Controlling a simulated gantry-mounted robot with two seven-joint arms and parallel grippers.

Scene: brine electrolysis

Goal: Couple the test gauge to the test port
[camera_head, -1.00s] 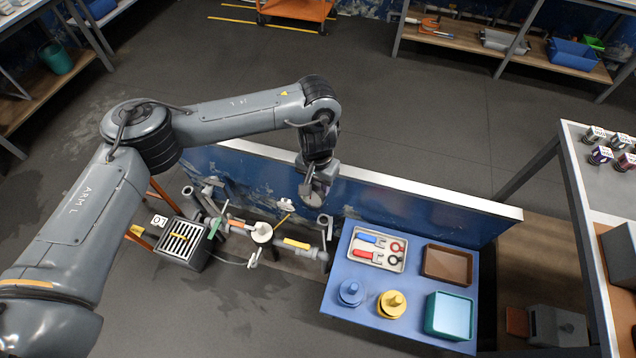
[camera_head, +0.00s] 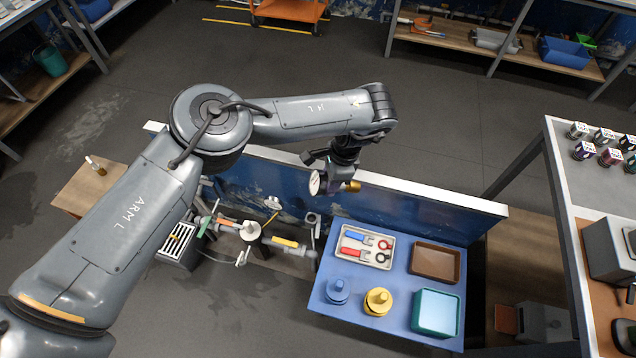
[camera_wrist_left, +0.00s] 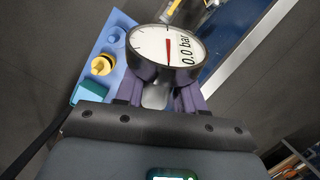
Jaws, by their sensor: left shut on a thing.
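The test gauge (camera_head: 317,183) is a round dial with a white face and a dark rim. A brass fitting (camera_head: 352,186) shows on the right of my left gripper (camera_head: 335,175). In the left wrist view the gauge (camera_wrist_left: 168,48) reads 0.0 bar, and the purple fingers of my left gripper (camera_wrist_left: 158,95) are shut on it. The gripper holds it in the air near the top of the blue wall panel. The pipe run (camera_head: 282,242) with valves lies below and to the left, apart from the gauge. I cannot tell which fitting there is the test port.
A blue table (camera_head: 392,304) to the right of the pipes carries a tool tray (camera_head: 346,254), a brown tray (camera_head: 436,275), a teal bin (camera_head: 436,312) and blue and yellow stepped pieces. The low wall panel (camera_head: 410,212) with a white top edge stands behind the pipes.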

